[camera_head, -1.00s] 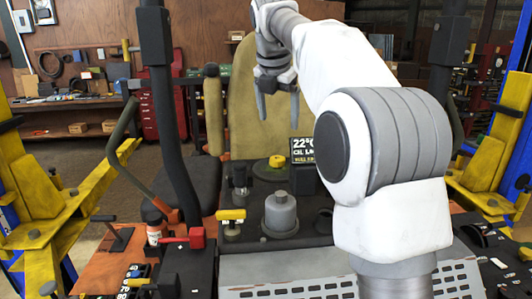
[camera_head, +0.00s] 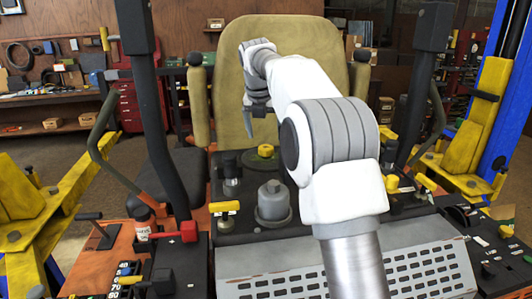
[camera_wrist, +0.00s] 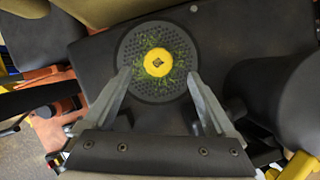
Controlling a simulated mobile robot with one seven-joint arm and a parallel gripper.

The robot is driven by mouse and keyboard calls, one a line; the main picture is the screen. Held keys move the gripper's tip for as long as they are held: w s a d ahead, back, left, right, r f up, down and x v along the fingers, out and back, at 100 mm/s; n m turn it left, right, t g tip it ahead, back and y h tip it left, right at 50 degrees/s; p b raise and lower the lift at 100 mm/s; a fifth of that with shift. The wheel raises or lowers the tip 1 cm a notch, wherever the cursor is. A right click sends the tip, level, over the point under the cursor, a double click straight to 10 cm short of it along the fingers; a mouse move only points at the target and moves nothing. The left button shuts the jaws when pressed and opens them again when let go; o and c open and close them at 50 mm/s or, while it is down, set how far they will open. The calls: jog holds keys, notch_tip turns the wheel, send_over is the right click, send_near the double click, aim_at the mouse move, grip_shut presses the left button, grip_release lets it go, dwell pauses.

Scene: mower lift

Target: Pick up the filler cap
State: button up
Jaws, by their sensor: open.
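The filler cap is a round yellow cap (camera_head: 265,150) on a dark round plate on the machine's black deck, in front of the tan seat back. In the wrist view the cap (camera_wrist: 158,62) sits in the middle of the perforated dark disc (camera_wrist: 135,85), with green bits around it. My gripper (camera_head: 259,118) is above the cap in the head view. In the wrist view my gripper (camera_wrist: 160,75) is open, its two fingers spread on either side of the cap. Nothing is between them in grip; the cap rests on the disc.
A grey domed cylinder (camera_head: 273,204) and a yellow-topped handle (camera_head: 224,207) stand on the deck nearer the camera. A dark fitting (camera_head: 231,170) is left of the cap. A red lever (camera_head: 188,232) and bottle (camera_head: 143,223) stand at left. The tan seat back (camera_head: 300,60) rises behind.

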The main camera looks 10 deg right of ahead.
aim_at(266, 148)
jog(key=shift+p+x, duration=0.4)
jog(key=shift+x, duration=2.55)
jog(key=shift+a, duration=0.2)
grip_shut()
notch_tip(266, 148, up, 9)
jog(key=shift+f+p, duration=0.1)
jog(key=shift+p, duration=0.2)
jog(key=shift+s+r, duration=0.1)
jog(key=shift+r, duration=0.4)
